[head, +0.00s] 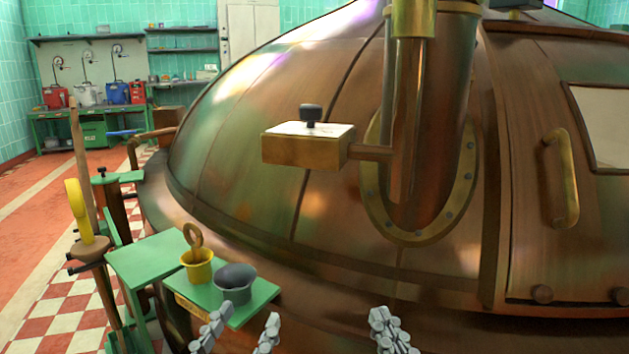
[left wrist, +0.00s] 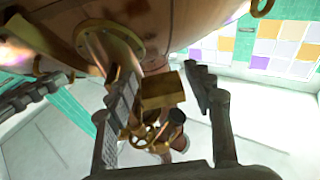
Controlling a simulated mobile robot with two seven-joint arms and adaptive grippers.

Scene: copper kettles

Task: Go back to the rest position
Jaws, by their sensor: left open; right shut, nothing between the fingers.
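My left gripper (head: 240,330) is at the bottom of the head view, just in front of the small green shelf. Its two fingers stand apart with nothing between them. In the left wrist view the left gripper (left wrist: 162,88) also shows its fingers spread. A brass block and a handwheel (left wrist: 150,138) appear between them, seemingly beyond the fingers. My right gripper (head: 391,333) is at the bottom centre of the head view, its fingers together and empty, in front of the copper kettle (head: 300,215). The lower parts of both grippers are cut off by the frame.
A yellow cup (head: 198,266) and a grey cup (head: 236,282) stand on the green shelf (head: 255,305), close to my left gripper. A box with a black knob (head: 305,148) juts from the kettle pipe. Checkered floor (head: 62,315) lies to the left.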

